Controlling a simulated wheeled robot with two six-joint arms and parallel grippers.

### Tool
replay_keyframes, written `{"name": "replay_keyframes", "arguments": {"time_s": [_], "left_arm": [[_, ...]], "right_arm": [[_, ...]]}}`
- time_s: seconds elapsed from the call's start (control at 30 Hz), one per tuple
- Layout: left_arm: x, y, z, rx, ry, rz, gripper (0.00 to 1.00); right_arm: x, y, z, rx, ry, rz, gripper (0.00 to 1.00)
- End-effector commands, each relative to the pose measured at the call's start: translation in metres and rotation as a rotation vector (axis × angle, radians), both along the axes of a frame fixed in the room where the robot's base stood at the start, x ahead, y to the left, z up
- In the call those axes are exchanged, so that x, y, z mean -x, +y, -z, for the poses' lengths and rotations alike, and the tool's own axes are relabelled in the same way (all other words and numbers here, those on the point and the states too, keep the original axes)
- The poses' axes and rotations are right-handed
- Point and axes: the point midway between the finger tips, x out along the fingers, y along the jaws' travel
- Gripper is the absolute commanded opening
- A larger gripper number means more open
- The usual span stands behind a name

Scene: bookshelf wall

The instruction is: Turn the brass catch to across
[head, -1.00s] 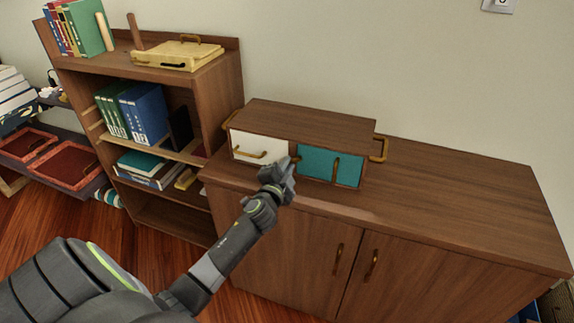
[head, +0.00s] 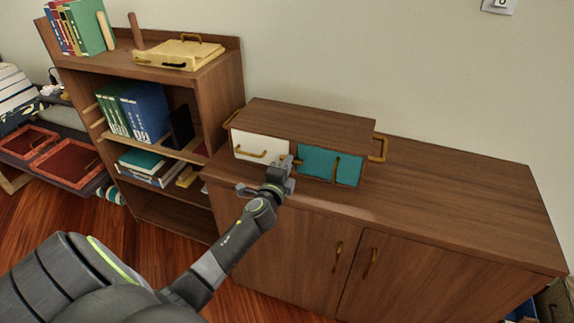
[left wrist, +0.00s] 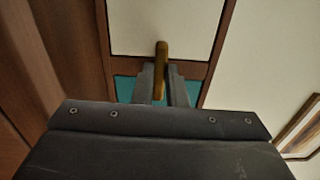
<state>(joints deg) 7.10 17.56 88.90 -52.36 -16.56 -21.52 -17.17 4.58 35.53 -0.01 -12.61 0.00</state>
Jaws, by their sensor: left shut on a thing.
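The brass catch (left wrist: 161,58) sits at the wooden divider between the white door (head: 262,147) and the teal door (head: 317,163) of a low wooden cabinet (head: 310,121). In the left wrist view the catch stands lengthwise between my fingers, crossing the divider from the white panel toward the teal one. My left gripper (head: 286,163) is shut on the catch, at the cabinet's front; it also shows in the left wrist view (left wrist: 160,76). In the head view the gripper hides part of the catch. My right gripper is in neither view.
The small cabinet stands on a wooden sideboard (head: 460,205) with clear top to the right. Brass handles stick out on the white door (head: 250,154), the teal door and the cabinet's right end (head: 379,148). A bookshelf (head: 215,100) stands at left.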

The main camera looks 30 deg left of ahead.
Motion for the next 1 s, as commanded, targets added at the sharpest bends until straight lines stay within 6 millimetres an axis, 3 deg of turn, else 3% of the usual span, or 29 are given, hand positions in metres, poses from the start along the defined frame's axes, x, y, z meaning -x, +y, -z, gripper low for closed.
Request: {"name": "replay_keyframes", "arguments": {"time_s": [0.33,0.37,0.5,0.83,1.0], "left_arm": [[0.001,0.0,0.002,-0.004,0.004,0.0,0.0],[0.001,0.0,0.002,-0.004,0.004,0.0,0.16],[0.0,0.0,0.001,-0.003,0.003,0.0,0.34],[0.002,0.0,0.001,-0.003,0.002,0.0,0.34],[0.02,-0.005,0.001,0.0,0.002,0.0,0.34]], "right_arm": [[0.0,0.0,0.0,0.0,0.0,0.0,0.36],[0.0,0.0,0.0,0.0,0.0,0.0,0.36],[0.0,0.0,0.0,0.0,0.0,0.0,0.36],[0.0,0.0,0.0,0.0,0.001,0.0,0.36],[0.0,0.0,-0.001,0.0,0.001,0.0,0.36]]}}
